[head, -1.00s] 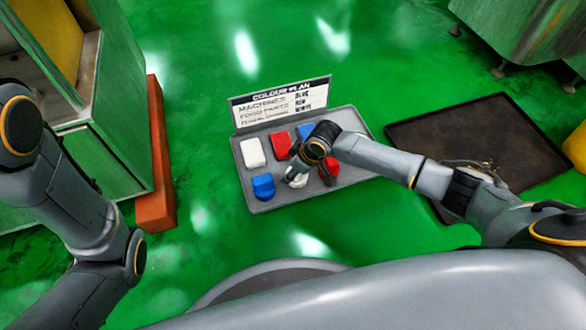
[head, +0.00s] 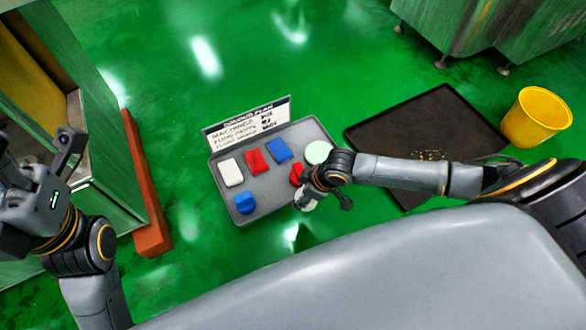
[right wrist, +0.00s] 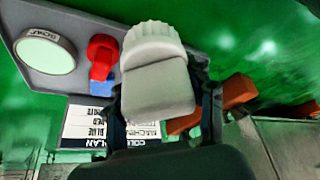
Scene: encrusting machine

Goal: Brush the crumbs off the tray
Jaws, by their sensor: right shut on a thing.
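The dark brown tray (head: 388,118) lies flat on the green floor at the right in the head view. Yellow crumbs (head: 430,155) are on it, partly behind my right arm. My right gripper (head: 325,196) is at the front right edge of a grey caddy board, apart from the tray. It is shut on a white brush (right wrist: 158,85), which fills the middle of the right wrist view. In the head view the brush (head: 305,203) shows only partly below the gripper.
The grey board (head: 275,203) carries white, red and blue pieces, a round pale green dish (head: 318,152) and a colour plan sign (head: 247,124). A yellow bucket (head: 537,118) stands right of the tray. Machines stand at left and top right. Green floor is open between.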

